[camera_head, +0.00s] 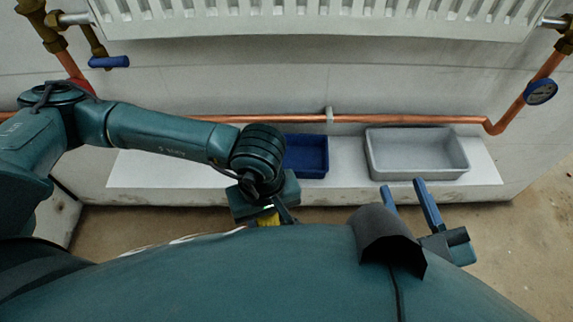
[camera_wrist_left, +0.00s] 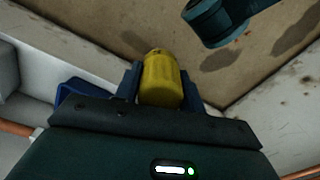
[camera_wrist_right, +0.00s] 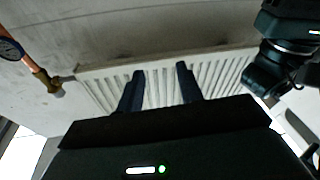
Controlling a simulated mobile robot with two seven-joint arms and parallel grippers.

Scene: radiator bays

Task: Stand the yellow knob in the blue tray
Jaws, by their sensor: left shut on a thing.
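The yellow knob (camera_wrist_left: 162,80) is between the fingers of my left gripper (camera_wrist_left: 160,84), which is shut on it. A blue corner of the tray (camera_wrist_left: 75,90) shows at left in the left wrist view. My right gripper (camera_head: 408,197) is open and empty, in front of the grey tray; its fingers (camera_wrist_right: 160,85) show apart in the right wrist view.
A grey tray (camera_head: 415,154) stands right of the blue tray on the white shelf (camera_head: 480,172). A copper pipe (camera_head: 400,119) runs along the wall behind them, under the radiator (camera_head: 320,15). A blue-handled valve (camera_head: 109,62) is upper left; a gauge (camera_head: 541,91) is at right.

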